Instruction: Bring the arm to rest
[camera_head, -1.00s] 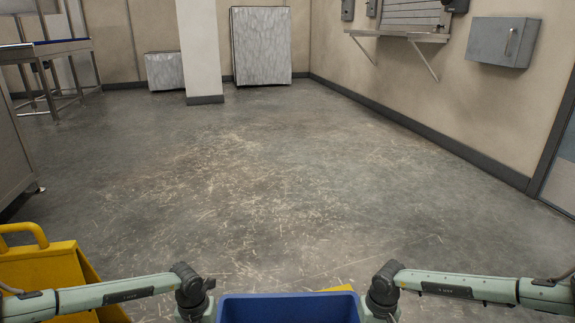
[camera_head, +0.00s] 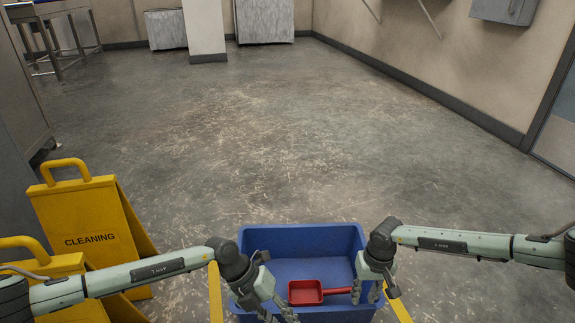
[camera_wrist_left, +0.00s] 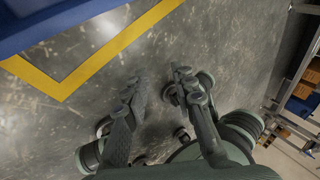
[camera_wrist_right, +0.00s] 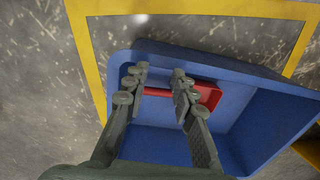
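My right gripper (camera_head: 367,291) is over the right side of a blue bin (camera_head: 262,240) on the floor. In the right wrist view its two fingers (camera_wrist_right: 158,80) are apart, with nothing clamped between them. A red scoop (camera_head: 305,292) with a short handle lies in the bin; the handle points toward the right gripper. In the right wrist view the scoop (camera_wrist_right: 209,96) shows behind and below the fingers. My left gripper (camera_head: 277,308) is by the bin's left side. In the left wrist view its fingers (camera_wrist_left: 152,82) are apart and empty over bare floor.
Yellow floor tape (camera_wrist_left: 62,88) frames the bin. A yellow cleaning sign (camera_head: 85,225) stands at the left, with a second yellow sign (camera_head: 45,268) in front, close to my left arm.

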